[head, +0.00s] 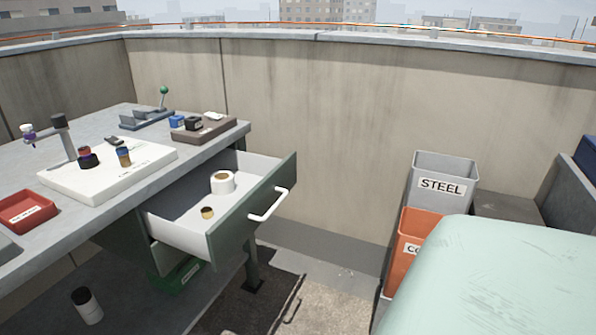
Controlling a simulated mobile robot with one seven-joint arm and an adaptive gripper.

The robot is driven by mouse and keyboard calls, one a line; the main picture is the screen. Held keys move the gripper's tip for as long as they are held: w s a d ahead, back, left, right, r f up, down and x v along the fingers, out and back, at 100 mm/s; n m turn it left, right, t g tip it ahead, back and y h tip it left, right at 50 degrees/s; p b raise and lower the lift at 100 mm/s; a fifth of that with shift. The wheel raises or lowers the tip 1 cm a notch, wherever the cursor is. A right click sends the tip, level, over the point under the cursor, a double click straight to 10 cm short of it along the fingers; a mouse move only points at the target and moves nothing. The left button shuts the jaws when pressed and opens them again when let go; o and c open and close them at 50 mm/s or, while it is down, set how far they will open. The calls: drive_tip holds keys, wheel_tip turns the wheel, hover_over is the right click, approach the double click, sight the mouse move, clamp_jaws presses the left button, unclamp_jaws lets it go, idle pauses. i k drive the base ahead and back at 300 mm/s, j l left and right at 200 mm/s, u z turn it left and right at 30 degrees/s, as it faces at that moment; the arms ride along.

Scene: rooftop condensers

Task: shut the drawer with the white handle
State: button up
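The drawer (235,226) under the grey workbench is pulled out. Its front is dark green and carries the white handle (268,205), a bar on the outer face. Inside the drawer lie a white roll (223,182) and a small brass-coloured ring or cap (207,212). The drawer's white near side wall and part of its floor show. My gripper is not in view, so where it stands relative to the handle is hidden.
The workbench (215,147) holds a white board (60,187), a red tray (27,209) and a brown tray (203,130). A grey STEEL bin (442,187) and an orange bin (408,232) stand right. A pale green rounded surface (500,280) fills the lower right. Floor before the drawer looks clear.

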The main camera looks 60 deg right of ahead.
sight(262, 184)
drive_tip(key=z, duration=1.3)
